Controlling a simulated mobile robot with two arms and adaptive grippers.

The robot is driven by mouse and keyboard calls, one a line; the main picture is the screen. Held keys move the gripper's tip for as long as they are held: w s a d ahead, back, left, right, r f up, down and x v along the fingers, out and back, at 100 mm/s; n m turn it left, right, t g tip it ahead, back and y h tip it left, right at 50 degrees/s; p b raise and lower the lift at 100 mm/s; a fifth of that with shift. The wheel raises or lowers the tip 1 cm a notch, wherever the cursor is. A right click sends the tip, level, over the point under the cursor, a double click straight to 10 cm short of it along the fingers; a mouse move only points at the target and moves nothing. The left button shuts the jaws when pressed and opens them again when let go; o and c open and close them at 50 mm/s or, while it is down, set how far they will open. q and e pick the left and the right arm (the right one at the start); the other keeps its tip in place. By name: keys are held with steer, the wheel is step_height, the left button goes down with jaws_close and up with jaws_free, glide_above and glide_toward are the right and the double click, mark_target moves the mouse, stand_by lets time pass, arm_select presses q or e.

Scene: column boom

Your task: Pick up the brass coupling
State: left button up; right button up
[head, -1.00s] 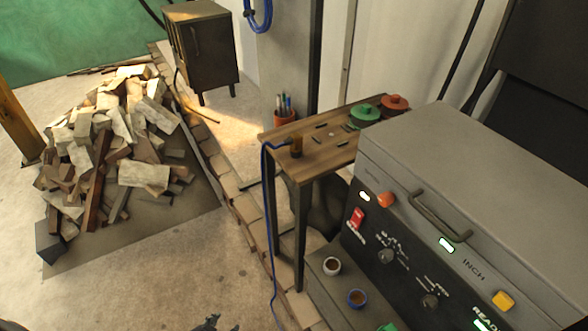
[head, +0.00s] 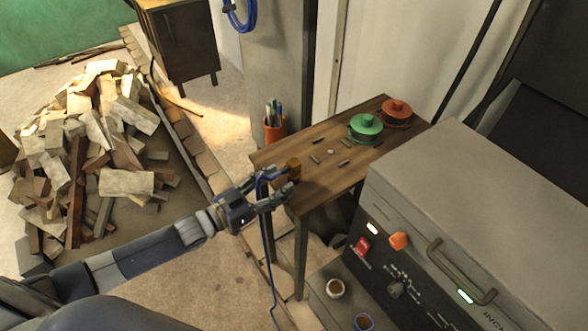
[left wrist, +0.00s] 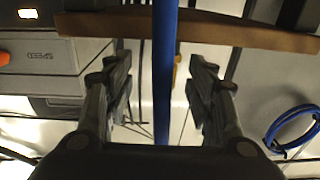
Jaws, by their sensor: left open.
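The brass coupling (head: 294,166) stands on the wooden bench (head: 318,185) near its left edge. A blue hose (head: 267,240) hangs off the bench edge beside it. My left gripper (head: 288,180) is open at the bench edge, with its fingertips close to the coupling. I cannot tell whether they touch it. In the left wrist view my left gripper (left wrist: 160,66) shows both fingers spread, with the blue hose (left wrist: 165,90) passing between them. Only an amber sliver, probably the coupling (left wrist: 177,70), shows behind the hose. My right gripper is not in view.
Small dark pieces, a green pot (head: 365,128) and a red pot (head: 396,112) stand farther back on the bench. A red pen cup (head: 274,131) is behind its left corner. A grey machine (head: 450,190) stands right. A brick and wood pile (head: 90,150) lies left.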

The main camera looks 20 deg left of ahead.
mark_target(289, 172)
arm_select(q)
steer(key=shift+w+d, duration=0.25)
steer(key=shift+w, duration=0.15)
steer(key=shift+w+d+r, duration=0.1)
steer(key=shift+w+d, duration=0.05)
steer(key=shift+w, duration=0.15)
steer(key=x, duration=0.1)
steer(key=p+x, duration=0.1)
steer(key=x, duration=0.2)
steer(key=shift+w+a+r+p, duration=0.2)
steer(key=shift+a+r+p, duration=0.1)
steer(key=shift+p, duration=0.1)
steer(key=shift+w+d+f, duration=0.1)
steer(key=shift+w+d, duration=0.2)
steer(key=shift+w, duration=0.05)
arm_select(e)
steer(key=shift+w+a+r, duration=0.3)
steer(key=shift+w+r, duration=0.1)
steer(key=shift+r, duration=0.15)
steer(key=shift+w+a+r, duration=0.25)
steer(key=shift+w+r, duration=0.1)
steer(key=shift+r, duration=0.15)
arm_select(q)
steer(key=shift+c, duration=1.4)
steer(key=c, duration=0.8)
jaws_close()
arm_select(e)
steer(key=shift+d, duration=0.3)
